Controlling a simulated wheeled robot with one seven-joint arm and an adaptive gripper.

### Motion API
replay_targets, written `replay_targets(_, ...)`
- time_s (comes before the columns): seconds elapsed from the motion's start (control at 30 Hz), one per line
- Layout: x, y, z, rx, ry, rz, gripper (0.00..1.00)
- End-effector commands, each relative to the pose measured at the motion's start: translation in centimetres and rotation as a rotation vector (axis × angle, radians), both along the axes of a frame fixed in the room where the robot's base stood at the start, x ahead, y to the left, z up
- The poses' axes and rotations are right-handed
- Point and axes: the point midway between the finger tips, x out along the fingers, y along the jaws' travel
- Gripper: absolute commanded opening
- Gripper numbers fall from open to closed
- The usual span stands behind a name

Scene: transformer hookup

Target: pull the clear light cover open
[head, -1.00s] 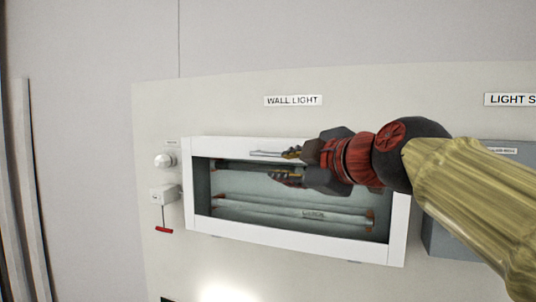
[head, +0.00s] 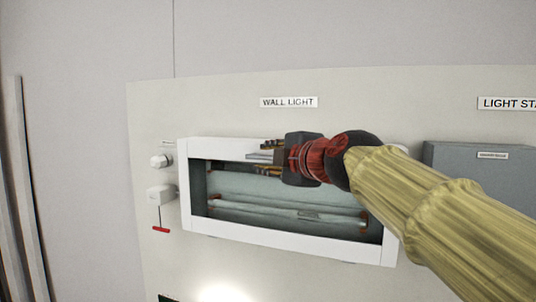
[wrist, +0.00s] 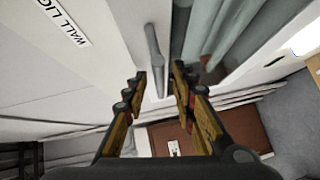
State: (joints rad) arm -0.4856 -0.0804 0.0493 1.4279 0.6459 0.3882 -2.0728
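The clear light cover (head: 285,193) sits in a white frame (head: 290,245) under the WALL LIGHT label (head: 289,102). It looks closed, and tubes show through it. A thin grey bar handle (wrist: 153,50) stands out from the frame's top part in the wrist view. My gripper (head: 265,157) is at the frame's top edge. In the wrist view my gripper (wrist: 160,76) is open, with one finger on each side of the handle. Gaps show between handle and fingers. In the head view my fingers hide part of the handle.
A round white knob (head: 161,161) and a small white box with a red-ended lever (head: 161,229) are left of the light. A grey box (head: 470,170) stands out from the panel at the right, behind my arm.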

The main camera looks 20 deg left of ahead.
Motion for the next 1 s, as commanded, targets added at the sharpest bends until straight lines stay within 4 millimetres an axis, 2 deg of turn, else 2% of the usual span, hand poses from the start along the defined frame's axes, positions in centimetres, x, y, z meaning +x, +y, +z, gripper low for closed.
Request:
replay_targets(0.3, 0.26, 0.19, -0.09, 0.0, 0.0, -0.001, 0.27)
replay_targets(0.77, 0.25, 0.18, -0.11, 0.0, 0.0, -0.001, 0.01)
replay_targets(1.0, 0.26, 0.19, -0.12, 0.0, 0.0, -0.001, 0.0)
